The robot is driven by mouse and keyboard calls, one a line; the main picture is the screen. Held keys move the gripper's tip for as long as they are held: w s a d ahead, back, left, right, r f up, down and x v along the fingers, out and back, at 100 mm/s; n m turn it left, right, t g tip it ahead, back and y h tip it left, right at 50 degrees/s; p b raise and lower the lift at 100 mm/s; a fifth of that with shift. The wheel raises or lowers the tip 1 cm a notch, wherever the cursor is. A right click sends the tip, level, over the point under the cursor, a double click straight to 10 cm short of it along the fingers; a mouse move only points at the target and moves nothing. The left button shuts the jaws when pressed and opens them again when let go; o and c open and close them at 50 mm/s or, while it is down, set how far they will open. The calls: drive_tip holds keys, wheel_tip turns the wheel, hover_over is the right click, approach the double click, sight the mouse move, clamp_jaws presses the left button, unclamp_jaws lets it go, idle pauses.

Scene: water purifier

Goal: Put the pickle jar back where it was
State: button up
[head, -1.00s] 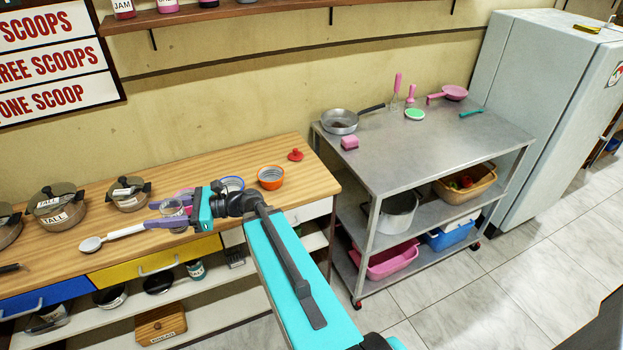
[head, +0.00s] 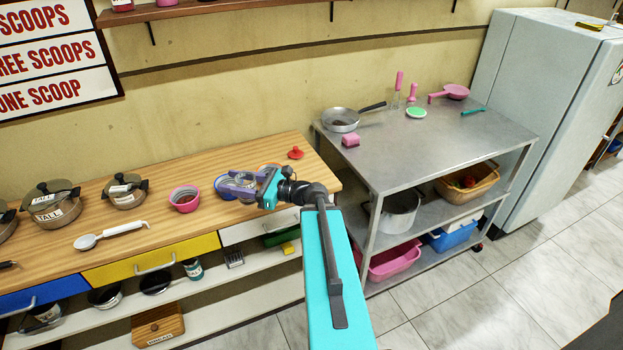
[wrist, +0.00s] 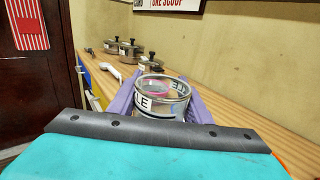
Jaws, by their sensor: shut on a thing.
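My gripper (head: 238,186) has purple fingers and is shut on a clear glass jar (head: 244,180). In the wrist view the jar (wrist: 163,96) sits upright between the two fingers, open end up, with a white label whose visible letters end in "LE". In the head view the jar and fingers are over the wooden counter (head: 160,225), in front of a blue-rimmed bowl (head: 221,184). I cannot tell how high above the counter the jar is.
A wall shelf (head: 205,13) runs above the counter. On the counter are a pink bowl (head: 185,198), a white scoop (head: 110,234), a red lid (head: 296,153) and lidded pots (head: 125,191). A metal cart (head: 440,150) with a pan (head: 341,119) stands to the right.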

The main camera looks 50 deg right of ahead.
drive_tip(key=s+d+f+m+h+b, duration=0.1)
drive_tip(key=s+d+h, duration=0.1)
drive_tip(key=d, duration=0.4)
drive_tip(key=s+d+m+t+h+b, duration=0.1)
drive_tip(key=s+d+m+h, duration=0.1)
drive_tip(key=s+d, duration=0.3)
drive_tip(key=s+d+f+m+t+h+b, duration=0.1)
drive_tip(key=s+d+m+h, duration=0.1)
drive_tip(key=d, duration=0.7)
drive_tip(key=shift+s+f+h, duration=0.3)
drive_tip(key=shift+s+h, duration=0.4)
drive_tip(key=shift+s, duration=0.35)
drive_tip(key=shift+w+d+f+b, duration=0.1)
drive_tip(key=shift+d+f+b, duration=0.05)
drive_tip(key=shift+b, duration=0.15)
drive_tip(key=w+d+f+b, duration=0.1)
drive_tip(key=w+d+b, duration=0.2)
drive_tip(key=w+d, duration=0.6)
drive_tip(key=shift+w+d+f, duration=0.15)
drive_tip(key=shift+w+d, duration=0.15)
drive_tip(key=shift+w, duration=1.5)
drive_tip(key=shift+f, duration=1.75)
drive_tip(key=shift+f, duration=0.15)
